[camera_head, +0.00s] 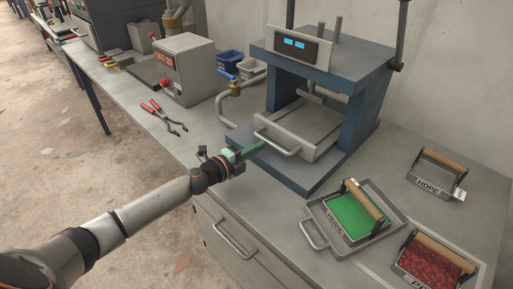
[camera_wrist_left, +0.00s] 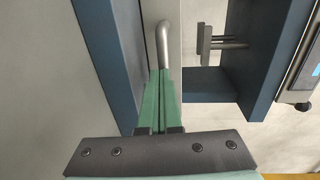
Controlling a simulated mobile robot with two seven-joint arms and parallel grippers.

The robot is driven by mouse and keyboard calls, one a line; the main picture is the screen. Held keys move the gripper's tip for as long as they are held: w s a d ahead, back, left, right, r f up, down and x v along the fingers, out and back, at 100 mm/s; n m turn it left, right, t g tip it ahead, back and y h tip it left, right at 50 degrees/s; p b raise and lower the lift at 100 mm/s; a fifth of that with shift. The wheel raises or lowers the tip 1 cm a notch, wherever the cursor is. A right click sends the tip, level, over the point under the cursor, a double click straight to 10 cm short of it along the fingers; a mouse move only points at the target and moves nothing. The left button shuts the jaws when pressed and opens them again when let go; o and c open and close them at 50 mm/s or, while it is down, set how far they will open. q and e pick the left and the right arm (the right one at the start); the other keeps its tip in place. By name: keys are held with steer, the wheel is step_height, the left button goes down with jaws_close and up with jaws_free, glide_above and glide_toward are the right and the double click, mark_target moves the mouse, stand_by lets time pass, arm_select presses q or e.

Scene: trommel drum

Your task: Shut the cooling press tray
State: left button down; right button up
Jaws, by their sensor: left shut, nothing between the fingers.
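A curved metal handle (camera_head: 283,148) is on the tray's front panel. In the left wrist view the handle (camera_wrist_left: 163,38) rises just beyond the fingertips. My left gripper (camera_head: 262,146) is at the handle's left end, with green fingers (camera_wrist_left: 160,75) shut together and nothing between them. I cannot tell whether the fingertips touch the handle. My right gripper is not in view.
A flat grey tray (camera_head: 394,243) with a green-filled mould stands right of the press. A red-filled mould (camera_head: 425,268) and an empty mould (camera_head: 437,175) lie further right. Left of the press are a pipe with valve (camera_head: 232,88), red-handled pliers (camera_head: 160,112) and a control box (camera_head: 183,65).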

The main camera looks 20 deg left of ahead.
mark_target(267, 140)
arm_select(q)
steer(key=x, duration=0.4)
steer(key=shift+w+r, duration=0.1)
steer(key=shift+r, duration=0.15)
steer(key=shift+w+d, duration=0.1)
steer(key=shift+w, duration=0.1)
steer(key=shift+r, duration=0.2)
